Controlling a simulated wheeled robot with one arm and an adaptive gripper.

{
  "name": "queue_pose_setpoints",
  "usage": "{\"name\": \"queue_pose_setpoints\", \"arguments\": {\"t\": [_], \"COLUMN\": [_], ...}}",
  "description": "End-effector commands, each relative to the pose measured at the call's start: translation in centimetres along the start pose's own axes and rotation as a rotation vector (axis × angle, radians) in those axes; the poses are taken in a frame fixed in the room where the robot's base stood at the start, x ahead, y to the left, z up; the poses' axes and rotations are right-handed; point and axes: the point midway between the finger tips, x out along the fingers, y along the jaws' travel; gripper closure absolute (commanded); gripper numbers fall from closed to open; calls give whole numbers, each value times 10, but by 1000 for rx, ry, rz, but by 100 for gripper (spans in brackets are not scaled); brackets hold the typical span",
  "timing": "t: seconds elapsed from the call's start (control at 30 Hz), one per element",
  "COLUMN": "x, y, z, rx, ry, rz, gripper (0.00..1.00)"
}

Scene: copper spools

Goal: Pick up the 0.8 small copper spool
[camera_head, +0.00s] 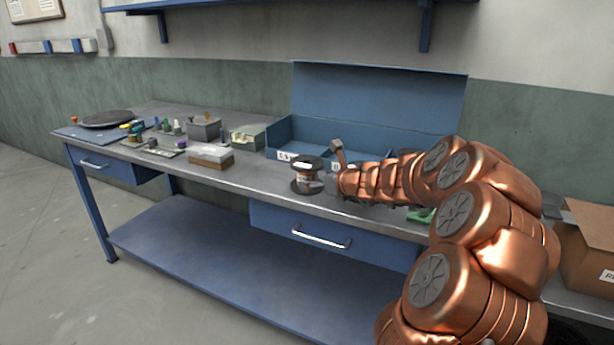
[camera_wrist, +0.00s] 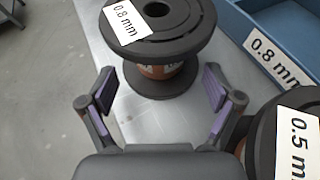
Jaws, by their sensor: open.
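The 0.8 mm spool (camera_wrist: 157,62) stands upright on the bench in the wrist view, with black flanges, copper wire round its core and a white "0.8 mm" label on top. It also shows in the head view (camera_head: 306,177), left of my arm's end. My gripper (camera_wrist: 165,90) is open, its two purple-padded fingers pointing at the spool. The fingertips lie on either side of the lower part of the spool in the picture; I cannot tell whether they touch it. A second black spool (camera_wrist: 285,135), labelled "0.5 m…", is cut off at the right, close beside my right finger.
A blue open bin (camera_head: 285,140) with a "0.8 mm" label (camera_wrist: 278,62) stands behind the spools. Further left on the metal bench (camera_head: 255,182) are a grey-brown box (camera_head: 211,157) and small parts. The front bench edge is close to the left finger.

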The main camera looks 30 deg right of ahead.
Motion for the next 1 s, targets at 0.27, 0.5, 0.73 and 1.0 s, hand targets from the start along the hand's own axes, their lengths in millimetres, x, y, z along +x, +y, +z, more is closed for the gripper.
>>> {"name": "queue_pose_setpoints", "arguments": {"t": [0.27, 0.5, 0.73, 1.0], "x": [34, 44, 44, 43], "y": [1, 1, 0, 0], "z": [14, 13, 13, 13], "rx": [-3, -1, -1, -1], "ry": [1, -1, 0, 0], "rz": [2, 1, 1, 0], "gripper": [10, 10, 17, 45]}}
